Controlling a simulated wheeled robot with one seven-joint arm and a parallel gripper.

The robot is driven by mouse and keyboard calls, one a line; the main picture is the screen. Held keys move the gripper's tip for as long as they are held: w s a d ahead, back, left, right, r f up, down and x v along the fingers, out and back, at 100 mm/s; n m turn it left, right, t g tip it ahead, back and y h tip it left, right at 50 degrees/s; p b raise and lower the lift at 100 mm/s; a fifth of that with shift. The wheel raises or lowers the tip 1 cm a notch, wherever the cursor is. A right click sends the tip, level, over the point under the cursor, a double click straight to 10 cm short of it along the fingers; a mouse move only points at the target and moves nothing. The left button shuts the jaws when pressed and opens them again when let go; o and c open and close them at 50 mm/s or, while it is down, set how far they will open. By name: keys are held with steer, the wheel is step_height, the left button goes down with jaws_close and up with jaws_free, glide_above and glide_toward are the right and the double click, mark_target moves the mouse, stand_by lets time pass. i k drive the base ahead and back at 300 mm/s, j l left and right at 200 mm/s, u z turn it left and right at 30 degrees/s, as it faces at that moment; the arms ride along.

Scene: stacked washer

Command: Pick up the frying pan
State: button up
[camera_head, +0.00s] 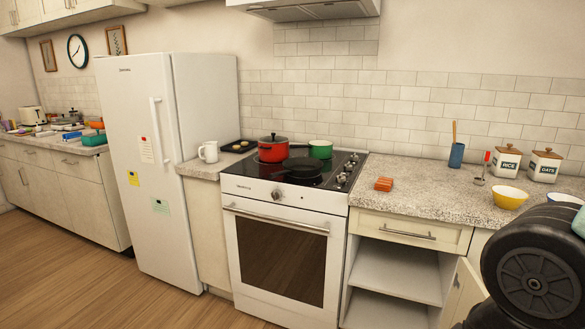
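A dark frying pan (300,168) sits on the black cooktop of the stove, towards its front middle. A red lidded pot (272,149) stands behind it to the left, and a green pan (320,149) stands behind it to the right. The frying pan's handle is hard to make out against the dark cooktop. A black part of my arm fills the lower right corner. My gripper is not in view.
A yellow bowl (509,197) and labelled jars (506,162) stand farther right. Below, a cabinet (395,270) is open. Wooden floor (150,290) is clear before the fridge (150,170).

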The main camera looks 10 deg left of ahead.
mark_target(301, 166)
steer(key=i+j, duration=0.4)
steer(key=j, duration=0.15)
steer(key=i+j, duration=0.85)
steer(key=j, duration=0.25)
steer(key=i+j, duration=0.45)
steer(key=j, duration=0.15)
steer(key=i+j, duration=0.4)
steer(key=j, duration=0.15)
steer(key=i+j+z, duration=0.1)
steer(key=i+j, duration=0.3)
steer(key=j, duration=0.15)
